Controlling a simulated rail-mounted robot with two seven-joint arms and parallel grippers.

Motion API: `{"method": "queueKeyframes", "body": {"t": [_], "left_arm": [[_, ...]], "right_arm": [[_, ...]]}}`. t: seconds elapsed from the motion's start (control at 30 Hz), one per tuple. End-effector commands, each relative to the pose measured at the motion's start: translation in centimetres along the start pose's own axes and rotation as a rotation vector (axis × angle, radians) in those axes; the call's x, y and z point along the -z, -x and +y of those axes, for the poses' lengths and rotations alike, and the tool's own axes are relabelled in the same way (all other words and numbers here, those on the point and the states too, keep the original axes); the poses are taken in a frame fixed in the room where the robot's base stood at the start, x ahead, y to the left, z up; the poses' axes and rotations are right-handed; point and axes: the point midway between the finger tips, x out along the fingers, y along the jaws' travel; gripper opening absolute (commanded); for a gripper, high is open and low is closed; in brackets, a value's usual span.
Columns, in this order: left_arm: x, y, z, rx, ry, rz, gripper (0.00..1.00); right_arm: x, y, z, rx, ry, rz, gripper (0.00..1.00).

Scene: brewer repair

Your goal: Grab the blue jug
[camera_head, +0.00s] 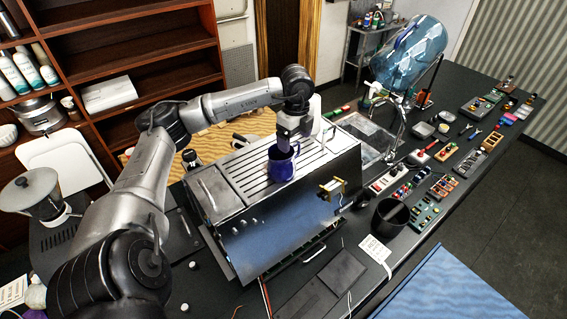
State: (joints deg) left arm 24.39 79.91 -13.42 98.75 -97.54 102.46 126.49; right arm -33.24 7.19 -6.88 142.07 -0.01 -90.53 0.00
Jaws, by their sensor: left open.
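A small dark blue jug (281,167) stands on the slatted top of the brewer (235,190). My left gripper (284,146) points down at the jug's mouth from above, with its fingertips at or just inside the rim. The jaws are open. The fingertips are small and partly hidden, so I cannot tell whether they touch the jug. My right gripper does not show.
A large clear blue water bottle (410,52) leans on a stand at the back right. Small parts and boards cover the right of the dark table. A black cup (390,217) stands right of the brewer. A grinder (42,193) is at the left.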

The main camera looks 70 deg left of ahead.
Motion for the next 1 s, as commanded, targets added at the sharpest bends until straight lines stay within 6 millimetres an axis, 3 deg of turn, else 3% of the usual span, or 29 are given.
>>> {"method": "queueKeyframes", "body": {"t": [0.17,0.53,0.87,1.0], "left_arm": [[0.0,-0.6,0.0,-0.003,0.000,-0.001,0.84],[-0.1,-4.8,-0.2,-0.002,-0.001,0.000,0.84],[-0.1,-5.4,-0.2,0.001,-0.001,0.000,0.84],[-0.1,-5.3,-0.2,0.001,-0.001,0.000,0.73]], "right_arm": [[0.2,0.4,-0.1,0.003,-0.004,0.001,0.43],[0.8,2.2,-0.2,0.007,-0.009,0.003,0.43],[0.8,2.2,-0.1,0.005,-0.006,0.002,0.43],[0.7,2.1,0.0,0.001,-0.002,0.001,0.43]]}}
